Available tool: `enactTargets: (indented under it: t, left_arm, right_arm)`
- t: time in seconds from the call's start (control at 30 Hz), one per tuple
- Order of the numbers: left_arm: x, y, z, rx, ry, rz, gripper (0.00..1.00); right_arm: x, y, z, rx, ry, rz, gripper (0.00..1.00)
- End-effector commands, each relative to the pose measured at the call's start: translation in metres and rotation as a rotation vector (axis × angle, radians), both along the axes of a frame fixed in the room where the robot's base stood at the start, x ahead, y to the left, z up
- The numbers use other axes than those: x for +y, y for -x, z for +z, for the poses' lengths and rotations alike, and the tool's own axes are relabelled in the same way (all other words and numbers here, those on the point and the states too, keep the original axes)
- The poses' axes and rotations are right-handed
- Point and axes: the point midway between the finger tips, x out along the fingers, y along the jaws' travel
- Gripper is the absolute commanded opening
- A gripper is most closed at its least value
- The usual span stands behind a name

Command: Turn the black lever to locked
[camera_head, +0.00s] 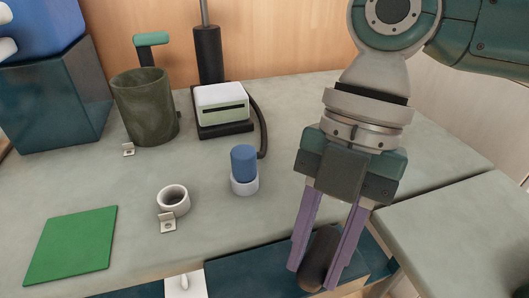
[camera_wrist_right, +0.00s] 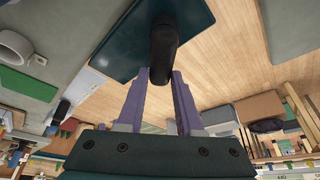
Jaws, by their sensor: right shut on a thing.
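The black lever (camera_head: 319,259) is a dark, rounded handle at the table's front edge, low in the head view. It also shows in the right wrist view (camera_wrist_right: 164,42), in front of a dark teal panel (camera_wrist_right: 125,50). My right gripper (camera_head: 314,274) reaches down from the upper right, with its two purple fingers on either side of the lever. It is shut on the lever. In the right wrist view the fingertips (camera_wrist_right: 160,74) meet the lever's near end. The lever's pivot and any locked marking are hidden or cannot be made out. My left gripper is not in view.
The grey-green table (camera_head: 110,190) holds a green mat (camera_head: 72,245), a white ring (camera_head: 173,200), a blue-capped cylinder (camera_head: 244,168), a dark green mug (camera_head: 145,108) and a white-topped device (camera_head: 221,106). Another grey surface (camera_head: 460,235) lies right, beyond a gap.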

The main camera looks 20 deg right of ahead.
Motion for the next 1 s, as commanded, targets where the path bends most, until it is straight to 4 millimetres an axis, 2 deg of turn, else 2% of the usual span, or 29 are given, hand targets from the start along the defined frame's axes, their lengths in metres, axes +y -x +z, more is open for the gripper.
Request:
enactTargets:
  t: [0.4, 1.0]
  left_arm:
    - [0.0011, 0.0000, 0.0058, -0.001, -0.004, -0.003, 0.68]
    - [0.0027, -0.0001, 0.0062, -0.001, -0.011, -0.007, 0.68]
  right_arm:
    - [-0.0055, 0.0051, 0.0009, 0.000, -0.002, 0.232, 0.00]
    - [-0.0070, 0.0057, 0.0007, -0.001, -0.002, 0.277, 0.00]
